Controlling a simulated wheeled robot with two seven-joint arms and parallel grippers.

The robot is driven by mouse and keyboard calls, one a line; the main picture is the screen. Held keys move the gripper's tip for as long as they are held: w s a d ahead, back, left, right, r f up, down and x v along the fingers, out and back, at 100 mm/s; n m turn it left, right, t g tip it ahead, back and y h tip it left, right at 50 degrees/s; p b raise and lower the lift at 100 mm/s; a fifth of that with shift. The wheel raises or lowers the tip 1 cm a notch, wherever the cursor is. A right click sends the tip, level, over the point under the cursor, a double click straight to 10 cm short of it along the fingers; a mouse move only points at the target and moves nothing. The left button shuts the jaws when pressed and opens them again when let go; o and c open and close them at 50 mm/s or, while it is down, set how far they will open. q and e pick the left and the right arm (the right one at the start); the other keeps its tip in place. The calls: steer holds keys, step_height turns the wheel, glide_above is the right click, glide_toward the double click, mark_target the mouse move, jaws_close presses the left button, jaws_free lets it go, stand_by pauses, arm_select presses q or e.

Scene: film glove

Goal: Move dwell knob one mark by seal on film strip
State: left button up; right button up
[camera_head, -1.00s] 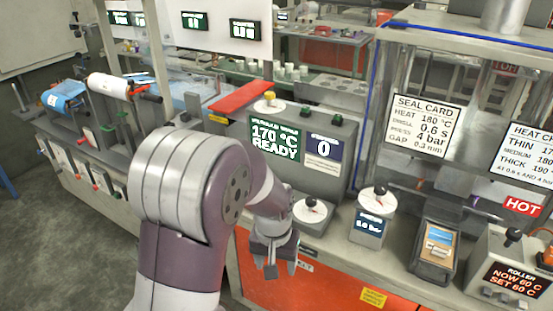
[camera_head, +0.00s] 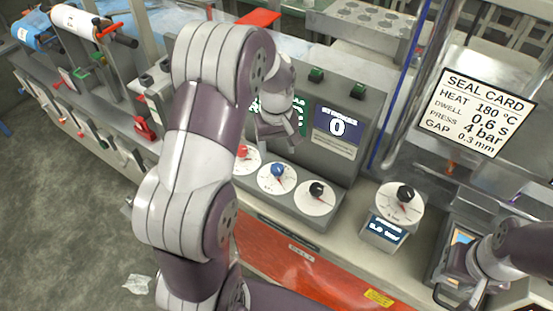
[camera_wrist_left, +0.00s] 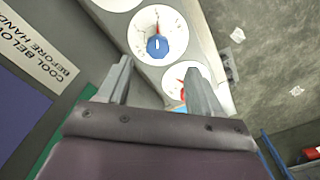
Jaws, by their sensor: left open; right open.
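The sealer's front has three white dials, with a red knob (camera_head: 242,153), a blue knob (camera_head: 278,170) and a black knob (camera_head: 317,187). Their labels are too small to read, so I cannot tell which is the dwell knob. My left gripper (camera_head: 282,142) is open and empty, above and behind the dials. In the left wrist view the blue knob (camera_wrist_left: 157,45) shows beyond the open fingers (camera_wrist_left: 160,88); the red knob (camera_wrist_left: 183,92) is partly behind one finger. My right gripper (camera_head: 474,288) is open at the lower right. No film strip is clearly visible on the sealer.
The counter display (camera_head: 337,128) reads 0. The seal card (camera_head: 473,115) lists dwell 0.6 s. A separate pressure dial with a black knob (camera_head: 405,194) stands right of the sealer. Film rolls (camera_head: 82,22) are at the upper left. My left arm hides part of the sealer.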

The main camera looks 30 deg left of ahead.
mark_target(277, 167)
arm_select(q)
steer(key=f, duration=0.6)
steer(key=shift+w+f+p, duration=0.1)
steer(key=shift+w+p, duration=0.25)
steer(key=shift+w, duration=0.05)
steer(key=shift+s+f, duration=0.25)
steer(key=shift+f, duration=0.4)
arm_select(e)
steer(key=shift+w+r, duration=0.25)
steer(key=shift+r, duration=0.2)
arm_select(q)
steer(key=shift+w, duration=0.15)
arm_select(e)
steer(key=shift+w, duration=0.1)
arm_select(q)
steer(key=c, duration=1)
steer(key=shift+c, duration=0.3)
